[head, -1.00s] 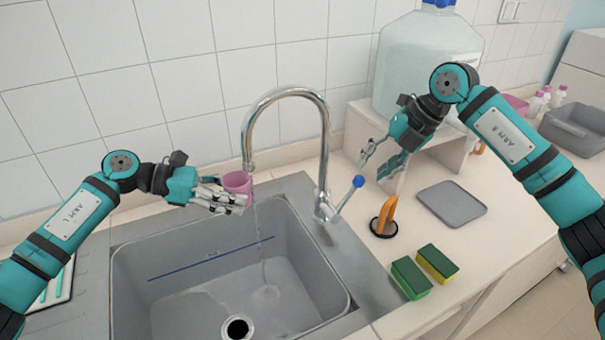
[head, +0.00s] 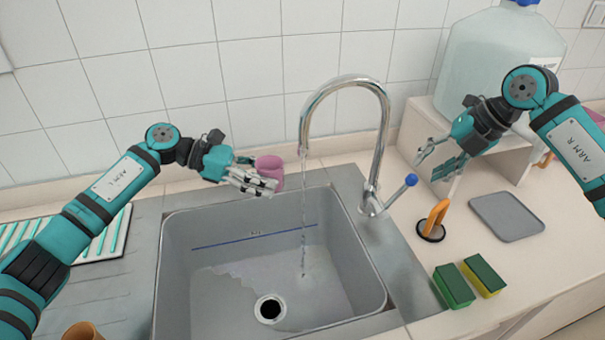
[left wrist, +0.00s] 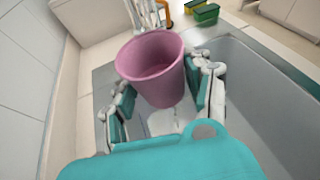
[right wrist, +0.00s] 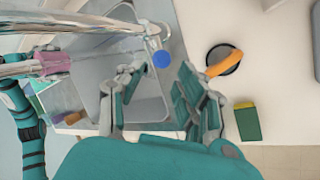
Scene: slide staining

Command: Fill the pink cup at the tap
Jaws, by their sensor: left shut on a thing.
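The pink cup (head: 268,167) is in my left gripper (head: 262,180), its fingers on both sides of it. It also shows in the left wrist view (left wrist: 152,62), where I look down into it; I cannot tell whether it holds water. The tap (head: 384,120) arches over the sink, and a thin stream of water (head: 303,220) falls from its spout into the basin. The cup is to the left of the stream, apart from it. The tap lever has a blue knob (head: 411,180). My right gripper (head: 434,170) is open and empty, above and right of the knob.
The grey sink basin (head: 345,250) has a dark drain (head: 270,309). Right of it lie two green-yellow sponges (head: 455,287), an orange-handled tool (head: 436,216) and a grey tray (head: 508,217). A large water jug (head: 490,65) stands on a shelf behind my right gripper.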

